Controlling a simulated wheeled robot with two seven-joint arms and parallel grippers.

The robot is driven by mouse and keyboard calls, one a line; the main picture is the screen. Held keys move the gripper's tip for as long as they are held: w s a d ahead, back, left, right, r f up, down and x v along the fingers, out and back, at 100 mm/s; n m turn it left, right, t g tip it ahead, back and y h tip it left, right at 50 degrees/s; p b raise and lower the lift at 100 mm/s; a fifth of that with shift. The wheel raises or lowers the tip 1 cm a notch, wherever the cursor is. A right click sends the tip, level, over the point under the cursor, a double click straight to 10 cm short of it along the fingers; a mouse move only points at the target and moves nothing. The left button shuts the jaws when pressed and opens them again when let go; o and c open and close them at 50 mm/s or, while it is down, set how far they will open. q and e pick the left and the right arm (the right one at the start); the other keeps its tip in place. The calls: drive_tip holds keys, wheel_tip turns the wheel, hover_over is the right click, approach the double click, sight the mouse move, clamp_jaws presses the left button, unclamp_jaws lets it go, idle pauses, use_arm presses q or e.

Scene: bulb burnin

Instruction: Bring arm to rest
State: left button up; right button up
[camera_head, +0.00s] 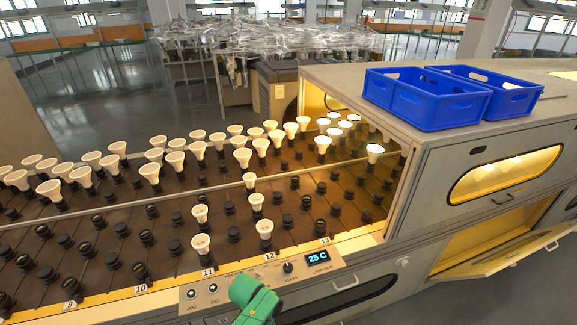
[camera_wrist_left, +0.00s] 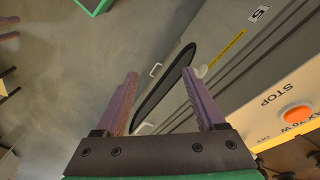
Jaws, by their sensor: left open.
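My left gripper (camera_wrist_left: 160,72) shows in the left wrist view with its two purple fingers apart and nothing between them. It points down along the grey side of the machine, beyond which the floor shows. Its fingers seem clear of the panel, though the exact gap cannot be told. In the head view a green part of my arm shows at the bottom edge, in front of the control panel (camera_head: 318,259); no gripper fingers are visible there.
White bulbs (camera_head: 200,244) stand in several sockets of the brown rack (camera_head: 110,225); other sockets are empty. Two blue crates (camera_head: 425,100) sit on the cabinet top. A lower cabinet flap (camera_head: 510,255) hangs open at right. An orange stop button (camera_wrist_left: 297,115) shows in the wrist view.

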use_arm(q)
drive_tip(key=s+a+f+n, duration=0.2)
drive_tip(key=s+a+f, duration=0.45)
drive_tip(key=f, duration=0.35)
drive_tip(key=s+a+f+n, duration=0.1)
drive_tip(key=s+a+f, duration=0.2)
drive_tip(key=s, duration=0.5)
drive_tip(key=s+a+f+n+y, duration=0.1)
drive_tip(key=s+a+f, duration=0.3)
drive_tip(key=s, duration=0.4)
drive_tip(key=s+a+f, duration=0.3)
drive_tip(key=s+a, duration=0.2)
drive_tip(key=s, duration=0.4)
drive_tip(key=shift+a+f+n+t+y, duration=0.3)
drive_tip(key=shift+a+n+y, duration=0.05)
drive_tip(key=shift+n+y, duration=0.05)
use_arm(e)
drive_tip(key=shift+s, duration=0.2)
use_arm(q)
drive_tip(key=shift+w, duration=0.1)
